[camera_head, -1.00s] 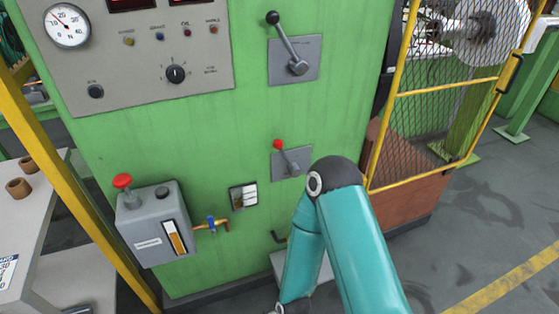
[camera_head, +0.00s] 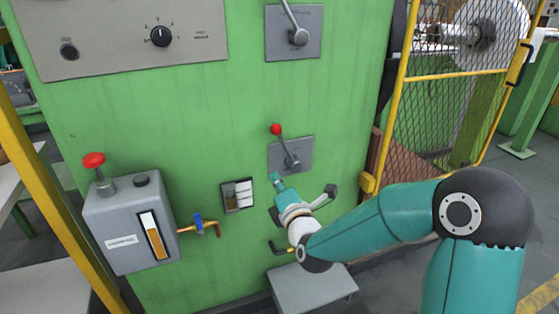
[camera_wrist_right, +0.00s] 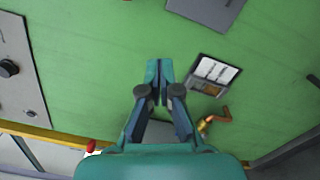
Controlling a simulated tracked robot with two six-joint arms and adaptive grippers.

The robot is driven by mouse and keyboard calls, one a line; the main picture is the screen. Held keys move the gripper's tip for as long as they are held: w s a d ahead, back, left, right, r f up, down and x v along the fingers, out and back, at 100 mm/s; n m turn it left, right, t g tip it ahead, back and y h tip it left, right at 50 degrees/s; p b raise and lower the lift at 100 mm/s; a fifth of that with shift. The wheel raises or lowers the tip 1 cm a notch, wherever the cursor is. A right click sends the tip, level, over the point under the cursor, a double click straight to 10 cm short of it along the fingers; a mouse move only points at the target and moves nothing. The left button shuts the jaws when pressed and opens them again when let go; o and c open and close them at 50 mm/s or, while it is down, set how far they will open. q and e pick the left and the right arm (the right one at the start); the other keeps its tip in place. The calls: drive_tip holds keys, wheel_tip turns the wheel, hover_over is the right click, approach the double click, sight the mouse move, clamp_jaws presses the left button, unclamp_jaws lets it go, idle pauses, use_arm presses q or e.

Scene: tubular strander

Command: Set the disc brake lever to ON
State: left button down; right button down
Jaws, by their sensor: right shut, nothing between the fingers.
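A lever with a red knob (camera_head: 276,129) stands on a grey plate (camera_head: 304,147) on the green cabinet. It leans up and slightly left from its pivot. A second lever (camera_head: 289,14) is on a higher grey plate, its top cut off. Their labels are too small to read. My right gripper (camera_head: 276,179) is shut and empty, just below and left of the lower plate, apart from the red knob. In the right wrist view its closed fingertips (camera_wrist_right: 159,68) point at the green panel, and part of a grey plate (camera_wrist_right: 205,8) shows at the top edge. My left gripper is out of view.
A grey box (camera_head: 130,225) with a red cap, a brass pipe with a blue valve (camera_head: 198,222) and a small label holder (camera_head: 238,194) are on the cabinet's lower left. A yellow mesh gate (camera_head: 445,120) stands at right. A grey step (camera_head: 312,287) lies below.

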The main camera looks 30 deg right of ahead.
sight(285, 147)
drive_tip(key=shift+d+r, duration=0.2)
drive_tip(key=shift+r, duration=0.2)
drive_tip(key=w+d, duration=0.2)
drive_tip(key=w, duration=0.1)
drive_tip(key=w+d+r, duration=0.1)
drive_tip(key=w+d, duration=0.1)
drive_tip(key=w, duration=0.1)
drive_tip(key=w+d+p, duration=0.1)
drive_tip(key=w+d, duration=0.1)
drive_tip(key=w, duration=0.1)
drive_tip(key=shift+w+d+r, duration=0.2)
drive_tip(key=shift+r, duration=0.15)
